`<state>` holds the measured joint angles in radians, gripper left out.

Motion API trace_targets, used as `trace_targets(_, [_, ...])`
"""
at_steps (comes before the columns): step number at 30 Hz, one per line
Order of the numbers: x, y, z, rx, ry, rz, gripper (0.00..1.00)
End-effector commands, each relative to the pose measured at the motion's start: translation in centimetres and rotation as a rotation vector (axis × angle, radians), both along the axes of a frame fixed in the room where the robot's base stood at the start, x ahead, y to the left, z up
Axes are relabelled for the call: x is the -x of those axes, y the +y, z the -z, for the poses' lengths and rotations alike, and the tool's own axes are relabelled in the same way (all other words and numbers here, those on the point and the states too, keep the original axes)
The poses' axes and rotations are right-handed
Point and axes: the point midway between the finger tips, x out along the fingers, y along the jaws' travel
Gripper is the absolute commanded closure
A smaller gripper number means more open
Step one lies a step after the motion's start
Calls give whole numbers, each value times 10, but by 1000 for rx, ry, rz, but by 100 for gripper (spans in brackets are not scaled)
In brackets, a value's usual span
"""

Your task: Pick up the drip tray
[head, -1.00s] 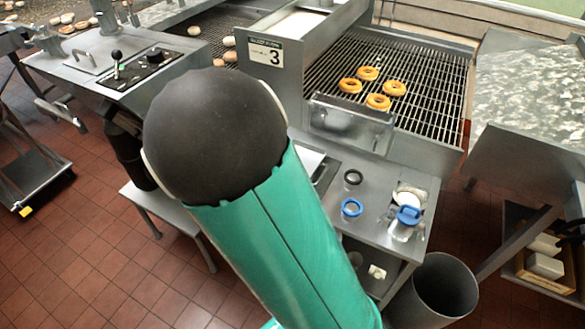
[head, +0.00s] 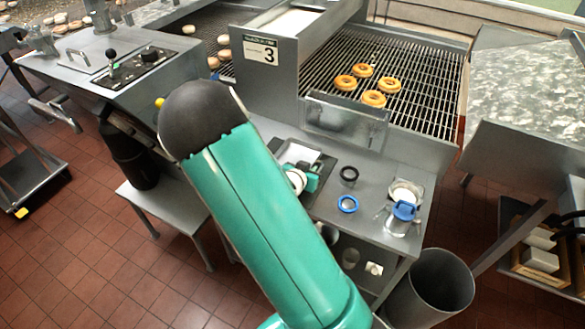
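A shallow pale metal tray (head: 300,151), which looks like the drip tray, lies on a dark mat (head: 327,170) on the grey side counter, below the conveyor. My arm's end shows as a white and teal part by the tray's near edge. My gripper (head: 303,181) is there, partly hidden behind my own arm. Its fingertips are too small and covered to tell whether they are open or touch the tray. A steel box-like guard (head: 345,122) hangs at the front of the wire conveyor.
A black ring (head: 349,174), a blue ring (head: 348,204) and a blue-lidded clear jug (head: 404,212) stand right of the tray on the counter (head: 375,185). Several doughnuts (head: 373,99) lie on the wire conveyor. A grey bin (head: 441,285) stands below right.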

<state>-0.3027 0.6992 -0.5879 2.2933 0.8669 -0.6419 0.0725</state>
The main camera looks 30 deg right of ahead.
Motion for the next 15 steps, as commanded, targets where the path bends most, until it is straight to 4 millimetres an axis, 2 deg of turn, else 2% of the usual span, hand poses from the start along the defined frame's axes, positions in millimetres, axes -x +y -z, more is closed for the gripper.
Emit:
trace_targets(6, [-1, 0, 1, 0, 0, -1, 86])
trace_targets(8, [-1, 0, 1, 0, 0, -1, 98])
trace_targets(9, [-1, 0, 1, 0, 0, -1, 100])
trace_targets(15, [-1, 0, 0, 0, -2, -1, 100])
